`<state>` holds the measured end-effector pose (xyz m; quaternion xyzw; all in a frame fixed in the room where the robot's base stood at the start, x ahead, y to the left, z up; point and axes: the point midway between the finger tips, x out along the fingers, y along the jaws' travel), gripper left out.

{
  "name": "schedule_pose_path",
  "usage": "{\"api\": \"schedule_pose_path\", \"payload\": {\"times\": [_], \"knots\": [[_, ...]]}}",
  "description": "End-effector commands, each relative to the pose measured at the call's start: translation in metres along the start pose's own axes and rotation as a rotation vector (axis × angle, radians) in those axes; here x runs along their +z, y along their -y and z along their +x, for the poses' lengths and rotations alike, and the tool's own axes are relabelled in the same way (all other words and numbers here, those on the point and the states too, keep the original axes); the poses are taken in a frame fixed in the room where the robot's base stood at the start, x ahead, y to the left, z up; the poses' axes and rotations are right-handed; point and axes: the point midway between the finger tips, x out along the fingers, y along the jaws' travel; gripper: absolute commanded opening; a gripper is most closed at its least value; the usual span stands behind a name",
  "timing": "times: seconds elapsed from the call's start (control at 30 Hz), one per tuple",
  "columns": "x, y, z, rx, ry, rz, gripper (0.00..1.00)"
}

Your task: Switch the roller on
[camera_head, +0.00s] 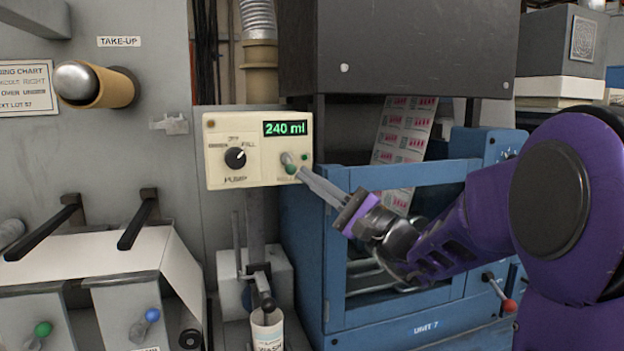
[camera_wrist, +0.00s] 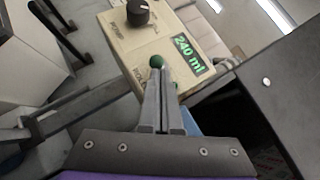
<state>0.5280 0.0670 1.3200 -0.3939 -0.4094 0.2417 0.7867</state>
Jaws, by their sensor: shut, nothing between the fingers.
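The cream control box (camera_head: 222,171) hangs at the centre and also shows in the wrist view (camera_wrist: 132,50). It has a black knob marked PUMP (camera_head: 235,158) and a green display (camera_head: 285,128) reading 240 ml. At its lower right is a small green-tipped toggle (camera_head: 289,168), its label partly hidden. The green tip also shows in the wrist view (camera_wrist: 156,61). My gripper (camera_head: 304,172) is shut and empty, its fingertips close beside the toggle at the box's lower right. In the wrist view the fingertips (camera_wrist: 161,72) overlap the toggle's lower part; I cannot tell whether they touch.
A blue machine frame (camera_head: 310,250) stands right of and below the box, with a dark housing (camera_head: 400,55) above. A printed web (camera_head: 405,130) runs down behind the frame. A white bottle (camera_head: 267,330) stands below the box. Dark bars (camera_head: 140,222) stick out at left.

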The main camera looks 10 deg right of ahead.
Motion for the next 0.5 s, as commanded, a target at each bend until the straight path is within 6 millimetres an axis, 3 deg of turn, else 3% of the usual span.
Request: {"api": "schedule_pose_path", "payload": {"times": [0.5], "knots": [[-0.0007, 0.0049, 0.004, 0.02, -0.02, 0.02, 0.0]]}}
